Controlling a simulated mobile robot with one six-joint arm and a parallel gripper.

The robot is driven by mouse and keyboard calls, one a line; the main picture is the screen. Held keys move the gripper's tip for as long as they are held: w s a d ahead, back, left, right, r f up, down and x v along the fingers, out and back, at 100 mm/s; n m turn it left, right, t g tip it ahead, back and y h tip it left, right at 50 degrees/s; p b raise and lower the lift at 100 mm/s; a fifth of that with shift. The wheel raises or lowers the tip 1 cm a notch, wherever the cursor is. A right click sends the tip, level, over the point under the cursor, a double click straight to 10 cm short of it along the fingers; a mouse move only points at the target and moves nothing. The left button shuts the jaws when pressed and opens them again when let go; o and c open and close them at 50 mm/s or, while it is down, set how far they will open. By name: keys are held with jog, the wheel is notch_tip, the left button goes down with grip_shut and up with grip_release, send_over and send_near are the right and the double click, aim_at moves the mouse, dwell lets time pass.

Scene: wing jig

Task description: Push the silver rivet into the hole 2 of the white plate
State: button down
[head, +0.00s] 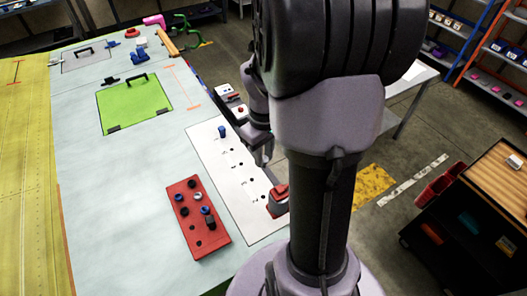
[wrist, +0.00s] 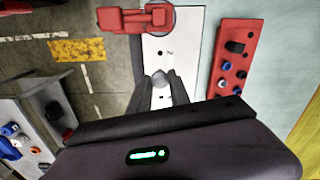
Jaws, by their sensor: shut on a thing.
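The silver rivet (wrist: 159,77) shows as a round grey head between the fingertips of my gripper (wrist: 158,84) in the wrist view. My gripper is shut on it, over the white plate (wrist: 187,30). A dark hole with a printed mark that looks like a 2 (wrist: 160,52) lies just beyond the rivet. The rivet's lower end is hidden, so I cannot tell whether it touches the plate or enters a hole. In the head view the white plate (head: 222,166) has a row of small holes, and my arm covers part of its right side.
A red block (head: 187,231) holding several blue, dark and silver pieces stands left of the plate. A red clamp (head: 279,196) sits at the plate's near right edge. A blue rivet (head: 221,130) stands at the plate's far end. A green panel (head: 135,103) lies farther back.

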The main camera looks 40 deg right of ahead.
notch_tip(320, 180, down, 17)
jog(key=b, duration=1.1)
jog(key=shift+f, duration=0.1)
